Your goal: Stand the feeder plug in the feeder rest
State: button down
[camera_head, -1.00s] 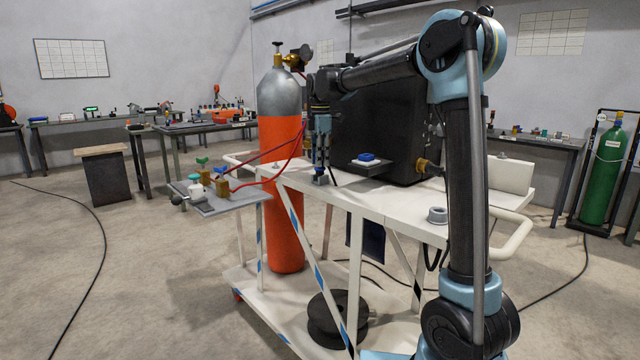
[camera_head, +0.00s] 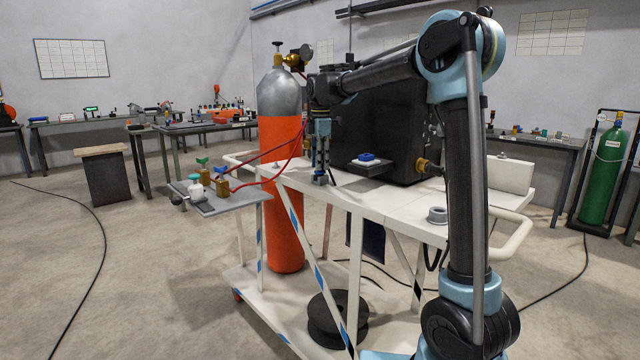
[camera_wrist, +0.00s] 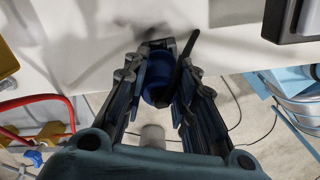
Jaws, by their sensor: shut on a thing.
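My gripper (camera_head: 321,166) points down over the near left part of the white trolley top. In the wrist view its fingers (camera_wrist: 159,88) are closed on a round blue plug (camera_wrist: 158,76), which I take as the feeder plug. A black cable or rod rises from the plug's right side. In the head view the fingers mostly hide the plug, and a small grey-blue block (camera_head: 320,179) shows right below them. I cannot tell whether that block is part of the plug or the feeder rest. A grey ring-shaped fitting (camera_head: 437,215) sits on the trolley's near right part.
A tall orange and grey gas cylinder (camera_head: 282,190) stands left of my gripper. A side shelf (camera_head: 225,205) carries brass fittings and red hoses. A black cabinet (camera_head: 378,125) stands behind, with a blue item (camera_head: 367,157) on a dark pad. The trolley top between pad and ring is clear.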

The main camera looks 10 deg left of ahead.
jog(key=shift+f, duration=0.35)
jog(key=c, duration=1.2)
grip_release()
jog(key=shift+r, duration=4.5)
